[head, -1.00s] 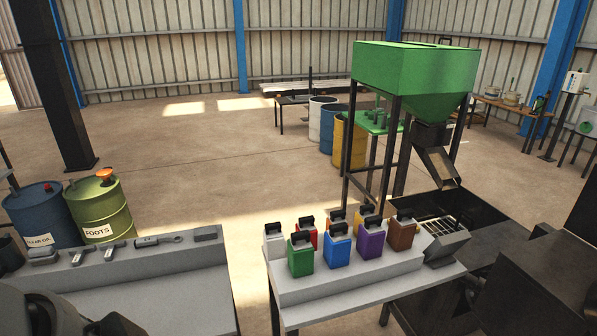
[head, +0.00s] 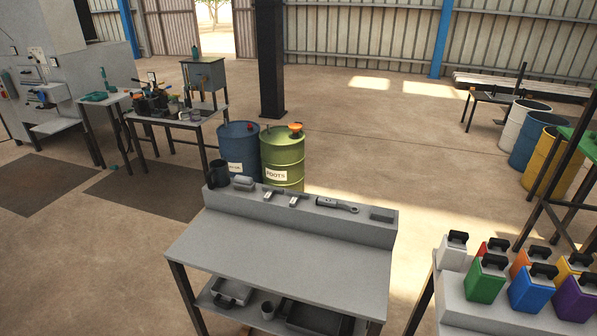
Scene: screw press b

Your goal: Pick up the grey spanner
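A grey spanner-like tool (head: 338,204) lies flat on the raised back ledge of a grey workbench (head: 280,256), right of the ledge's middle. Two smaller grey tools with T-shaped heads, the left one (head: 272,193) and the right one (head: 297,200), lie to its left. A dark grey block (head: 382,215) sits to its right. Nothing covers the spanner. Neither of my grippers is in the head view.
The bench top in front of the ledge is bare. Trays (head: 313,318) stand on its lower shelf. A blue drum (head: 238,148) and a green drum (head: 283,158) stand behind it. Coloured canisters (head: 532,290) stand on a table at right.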

